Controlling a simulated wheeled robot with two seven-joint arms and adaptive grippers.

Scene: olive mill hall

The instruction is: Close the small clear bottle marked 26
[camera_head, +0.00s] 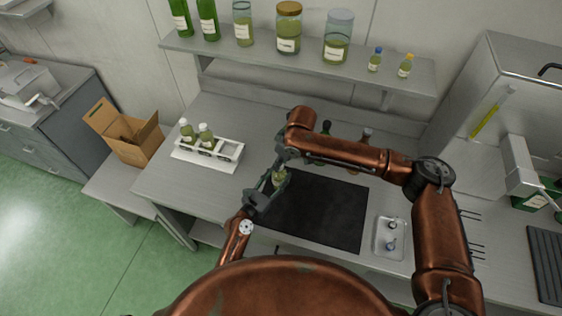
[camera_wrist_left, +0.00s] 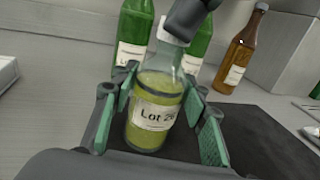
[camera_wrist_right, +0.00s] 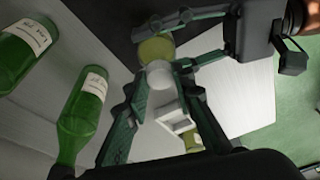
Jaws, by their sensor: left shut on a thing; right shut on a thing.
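The small clear bottle (camera_wrist_left: 157,110) holds yellow-green liquid and carries a label reading "Lot 26". It stands upright, slightly tilted in the left wrist view, and also shows in the head view (camera_head: 279,177). My left gripper (camera_head: 268,187) is shut around its body. A white cap (camera_wrist_left: 175,30) is at the bottle's mouth. My right gripper (camera_wrist_right: 160,76) comes from above and is shut on the cap, which shows white between its fingers in the right wrist view. Whether the cap is threaded on cannot be told.
A black mat (camera_head: 325,215) lies on the bench beneath. A white rack (camera_head: 220,158) with two bottles stands at the left. Green bottles (camera_wrist_left: 133,35) and a brown bottle (camera_wrist_left: 241,52) stand behind. A small metal tray (camera_head: 377,246) holding small parts lies right of the mat.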

